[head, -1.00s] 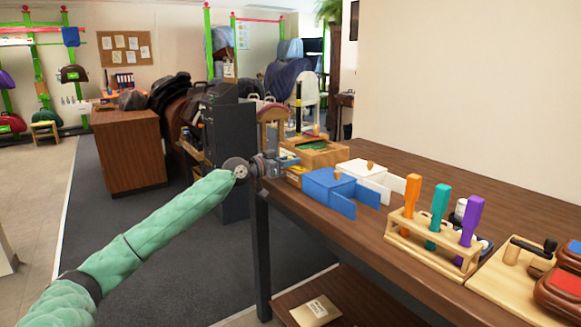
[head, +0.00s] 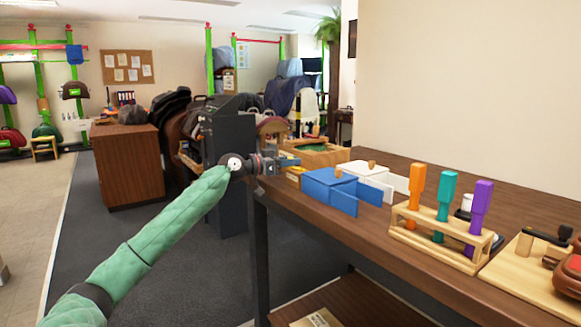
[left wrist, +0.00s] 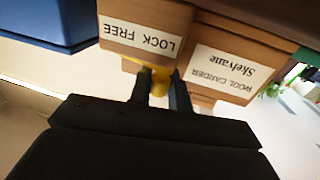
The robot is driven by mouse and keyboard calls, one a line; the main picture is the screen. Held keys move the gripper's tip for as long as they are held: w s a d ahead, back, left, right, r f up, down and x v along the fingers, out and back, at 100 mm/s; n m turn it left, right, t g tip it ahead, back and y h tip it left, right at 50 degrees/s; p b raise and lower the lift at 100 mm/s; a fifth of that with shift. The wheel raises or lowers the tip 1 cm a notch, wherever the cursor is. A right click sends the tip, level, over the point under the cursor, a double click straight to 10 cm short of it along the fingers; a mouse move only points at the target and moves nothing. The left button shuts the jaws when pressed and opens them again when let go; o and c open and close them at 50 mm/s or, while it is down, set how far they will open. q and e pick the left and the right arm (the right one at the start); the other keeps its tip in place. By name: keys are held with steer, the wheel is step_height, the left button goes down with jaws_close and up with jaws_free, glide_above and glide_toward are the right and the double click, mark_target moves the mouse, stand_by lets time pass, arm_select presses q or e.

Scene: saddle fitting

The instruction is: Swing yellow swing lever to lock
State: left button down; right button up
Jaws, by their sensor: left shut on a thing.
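The yellow swing lever (left wrist: 158,82) shows in the left wrist view beside a wooden block labelled "LOCK FREE" (left wrist: 146,38). My left gripper (left wrist: 162,84) has its two dark fingers shut on the lever, one on each side. Only part of the lever shows; the rest is hidden by the fingers and the block. In the head view my left gripper (head: 288,161) reaches over the far left end of the table, beside a wooden device (head: 322,157) with a green inside. The lever cannot be made out there. My right gripper is not in view.
A blue box (head: 325,188) and a white box (head: 365,173) with open flaps stand right of the gripper on the brown table (head: 365,235). A wooden rack (head: 440,238) holds orange, teal and purple handled tools. A dark cabinet (head: 228,165) stands behind my arm.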

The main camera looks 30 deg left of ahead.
arm_select(q)
steer(key=shift+f, duration=0.1)
steer(key=c, duration=1.4)
jaws_free()
steer(key=shift+o, duration=0.2)
steer(key=shift+a, duration=0.1)
steer(key=v, duration=0.7)
steer(key=shift+s+a, duration=0.2)
steer(key=shift+s, duration=0.1)
